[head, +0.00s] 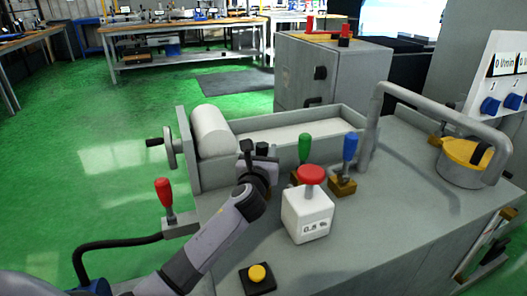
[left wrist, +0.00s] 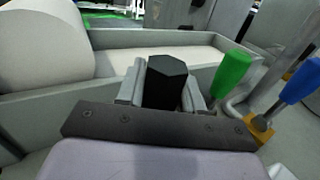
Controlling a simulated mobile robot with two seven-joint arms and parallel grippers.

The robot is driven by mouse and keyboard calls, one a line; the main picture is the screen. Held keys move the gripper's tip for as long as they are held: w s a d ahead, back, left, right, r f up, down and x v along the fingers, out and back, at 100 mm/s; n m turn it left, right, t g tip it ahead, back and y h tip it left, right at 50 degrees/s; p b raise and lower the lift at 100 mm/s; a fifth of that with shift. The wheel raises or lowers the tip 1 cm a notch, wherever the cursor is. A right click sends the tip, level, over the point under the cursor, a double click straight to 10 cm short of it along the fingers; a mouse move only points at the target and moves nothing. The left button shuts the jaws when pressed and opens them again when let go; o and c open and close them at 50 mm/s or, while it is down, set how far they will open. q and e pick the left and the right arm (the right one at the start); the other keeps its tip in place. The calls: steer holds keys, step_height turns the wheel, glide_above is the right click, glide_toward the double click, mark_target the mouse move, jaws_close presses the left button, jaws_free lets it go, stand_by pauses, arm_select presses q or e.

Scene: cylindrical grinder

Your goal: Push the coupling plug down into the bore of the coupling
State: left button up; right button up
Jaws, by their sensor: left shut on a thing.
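My left gripper (head: 258,165) reaches in from the left over the grey machine top, just in front of the trough and left of the green-handled valve. In the left wrist view its two grey fingers (left wrist: 166,90) are shut on a black six-sided piece, which looks like the coupling plug (left wrist: 166,82). Its flat top stands above the fingers, and its lower part is hidden by the gripper. I cannot make out the coupling or its bore in either view. I cannot tell whether the plug is in a bore. My right gripper is not in view.
The green handle (head: 305,147) and blue handle (head: 350,147) stand close right of the gripper. A grey roller (head: 212,132) is at left, a bent pipe (head: 440,100) at right. A yellow button (head: 258,273) is near the front.

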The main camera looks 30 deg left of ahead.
arm_select(q)
steer(key=shift+p, duration=0.6)
stand_by(0.8)
steer(key=shift+f+b, duration=1.8)
steer(key=shift+f, duration=0.7)
steer(key=o, duration=1.2)
steer(key=shift+s, duration=0.1)
steer(key=p+v, duration=0.1)
steer(key=v, duration=0.4)
steer(key=shift+s+d, duration=0.1)
steer(key=shift+s, duration=0.05)
steer(key=shift+p+v, duration=0.3)
steer(key=shift+v, duration=0.5)
